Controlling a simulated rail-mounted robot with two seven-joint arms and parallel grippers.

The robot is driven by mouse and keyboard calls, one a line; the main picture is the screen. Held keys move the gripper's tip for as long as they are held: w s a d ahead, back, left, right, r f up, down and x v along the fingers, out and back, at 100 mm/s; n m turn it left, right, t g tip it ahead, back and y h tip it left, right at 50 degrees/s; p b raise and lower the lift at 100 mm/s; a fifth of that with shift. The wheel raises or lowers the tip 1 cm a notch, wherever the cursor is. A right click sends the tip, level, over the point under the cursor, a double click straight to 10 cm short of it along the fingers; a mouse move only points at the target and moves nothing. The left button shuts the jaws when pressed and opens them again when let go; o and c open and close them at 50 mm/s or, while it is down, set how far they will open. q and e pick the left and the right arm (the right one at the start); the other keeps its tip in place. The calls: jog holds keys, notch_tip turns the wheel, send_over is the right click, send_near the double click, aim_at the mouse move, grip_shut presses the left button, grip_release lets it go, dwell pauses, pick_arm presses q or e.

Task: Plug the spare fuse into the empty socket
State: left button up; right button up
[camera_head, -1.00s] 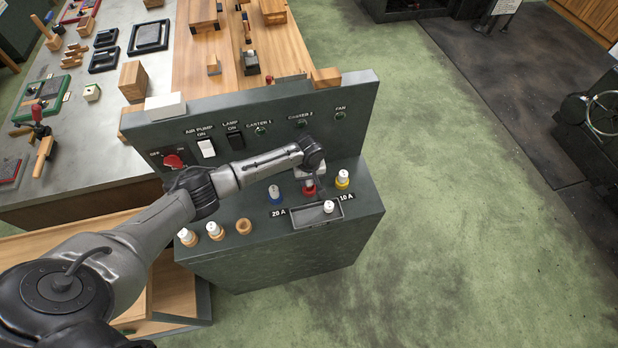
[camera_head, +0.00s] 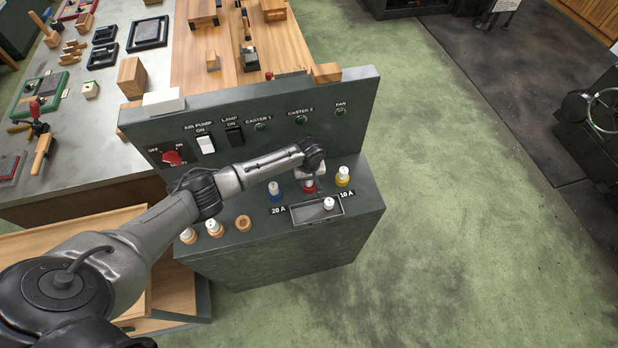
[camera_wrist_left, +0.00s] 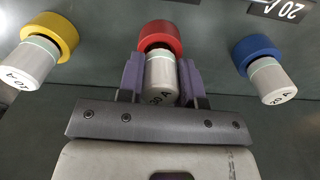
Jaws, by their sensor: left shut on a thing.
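My left gripper (camera_head: 309,181) points down over the red-ringed socket (camera_head: 309,188) on the dark panel box. In the left wrist view the left gripper (camera_wrist_left: 162,82) has its two fingers shut on the sides of a pale fuse (camera_wrist_left: 161,75) marked 30 A, which stands at the red ring (camera_wrist_left: 160,36). I cannot tell how deep this fuse sits. Another white-topped fuse (camera_head: 329,204) is in the shallow tray (camera_head: 301,216). A wooden ring socket (camera_head: 243,223) at the left of the tray looks empty. My right gripper is out of view.
Blue-ringed (camera_head: 275,192) and yellow-ringed (camera_head: 343,177) fuses flank the gripper closely. Two wooden-ringed fuses (camera_head: 188,236) (camera_head: 214,228) stand farther left. Behind rises the switch panel (camera_head: 290,130), with a red knob (camera_head: 172,158) and white rocker switch (camera_head: 206,145). Green floor lies right.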

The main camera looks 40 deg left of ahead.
pick_arm(q)
jog(key=shift+f, duration=0.35)
jog(key=o, duration=1)
jog(key=shift+r, duration=0.1)
notch_tip(320, 180, up, 14)
jog(key=shift+f+p, duration=0.15)
jog(key=shift+p, duration=0.2)
